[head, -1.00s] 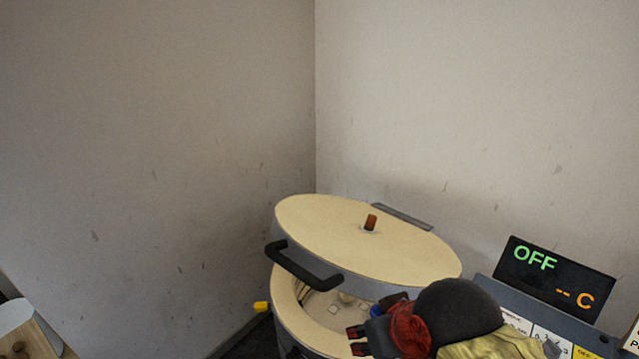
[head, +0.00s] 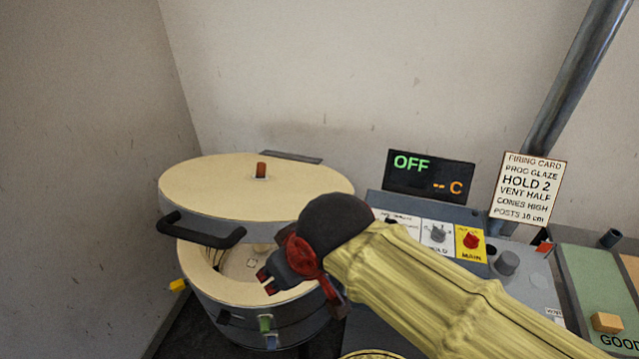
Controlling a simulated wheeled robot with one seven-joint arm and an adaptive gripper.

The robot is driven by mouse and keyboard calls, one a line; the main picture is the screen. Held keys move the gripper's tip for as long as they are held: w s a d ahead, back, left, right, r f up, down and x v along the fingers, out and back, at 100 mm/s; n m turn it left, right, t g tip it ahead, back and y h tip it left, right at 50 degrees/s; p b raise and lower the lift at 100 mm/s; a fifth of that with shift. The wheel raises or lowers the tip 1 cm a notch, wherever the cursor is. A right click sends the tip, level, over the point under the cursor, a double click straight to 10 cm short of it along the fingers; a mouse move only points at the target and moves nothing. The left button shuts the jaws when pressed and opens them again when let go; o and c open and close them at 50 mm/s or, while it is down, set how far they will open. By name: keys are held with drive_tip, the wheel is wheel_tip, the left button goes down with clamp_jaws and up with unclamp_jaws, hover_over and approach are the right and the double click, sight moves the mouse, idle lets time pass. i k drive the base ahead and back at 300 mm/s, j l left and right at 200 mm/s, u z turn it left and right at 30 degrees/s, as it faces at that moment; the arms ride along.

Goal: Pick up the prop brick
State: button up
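A small tan block (head: 606,322), which may be the prop brick, lies on the green panel at the far right. I cannot confirm that it is the one. My gripper (head: 266,281) is at the open front of the round kiln, far to the left of the block. Its two dark fingertips stand apart with nothing visible between them. The kiln (head: 230,308) has its cream lid (head: 225,185) partly raised, with a dark handle (head: 200,233) at the front.
A control box with an OFF display (head: 430,176), knobs and a red main switch (head: 471,240) stands right of the kiln. A firing card (head: 528,188) is behind it, near a grey slanted pipe (head: 570,85). The green panel (head: 595,275) is mostly clear. My yellow-sleeved arm covers the lower middle.

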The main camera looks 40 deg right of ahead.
sight(606, 322)
drive_tip(key=z, duration=3.75)
drive_tip(key=i+l, duration=0.85)
drive_tip(key=u, duration=0.4)
drive_tip(key=i+l+u, duration=0.1)
drive_tip(key=u, duration=0.7)
drive_tip(key=i+l+u, duration=0.1)
drive_tip(key=u, duration=0.3)
